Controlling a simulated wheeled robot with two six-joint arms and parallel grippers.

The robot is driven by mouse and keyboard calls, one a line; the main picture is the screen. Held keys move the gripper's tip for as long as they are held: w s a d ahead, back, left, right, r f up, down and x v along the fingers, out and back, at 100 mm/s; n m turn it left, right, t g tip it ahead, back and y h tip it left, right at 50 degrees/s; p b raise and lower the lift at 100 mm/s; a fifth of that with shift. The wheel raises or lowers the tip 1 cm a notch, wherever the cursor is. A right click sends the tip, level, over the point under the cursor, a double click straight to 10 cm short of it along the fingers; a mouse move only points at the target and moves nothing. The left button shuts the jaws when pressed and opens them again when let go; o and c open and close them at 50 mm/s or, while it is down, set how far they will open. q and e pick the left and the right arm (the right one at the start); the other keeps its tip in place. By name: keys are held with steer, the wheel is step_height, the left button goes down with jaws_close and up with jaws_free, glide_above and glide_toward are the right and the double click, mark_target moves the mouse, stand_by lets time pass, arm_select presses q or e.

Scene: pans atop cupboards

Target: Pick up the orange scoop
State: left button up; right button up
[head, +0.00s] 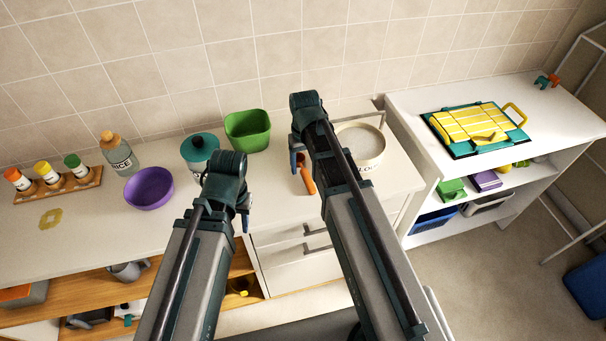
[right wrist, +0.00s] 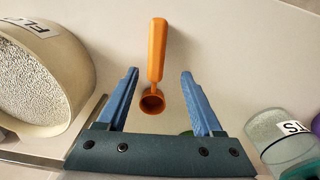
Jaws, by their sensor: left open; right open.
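The orange scoop (head: 307,181) lies on the white counter beside the cream flour tub (head: 374,156), partly hidden by my right arm in the head view. In the right wrist view the scoop (right wrist: 157,52) has its handle pointing up the picture and its round bowl toward the gripper. My right gripper (head: 298,160) is open, with its blue fingers (right wrist: 160,74) on either side of the scoop in that view and a gap on both sides. I cannot tell the height between the fingers and the scoop. My left gripper (head: 245,212) is open and empty at the counter's front edge.
The flour tub (right wrist: 40,75) stands close left of the right gripper in the wrist view; a clear labelled jar (right wrist: 283,140) stands at lower right.

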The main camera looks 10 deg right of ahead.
mark_target(307, 176)
steer(key=shift+s+d+f+b, duration=0.15)
steer(key=shift+d+f+b, duration=0.05)
steer(key=shift+f+b, duration=1.15)
steer(key=shift+s+d+f+b, duration=0.1)
steer(key=shift+d+f+b, duration=0.05)
steer(key=shift+f+b, duration=1.15)
steer(key=shift+r, duration=0.1)
jaws_close()
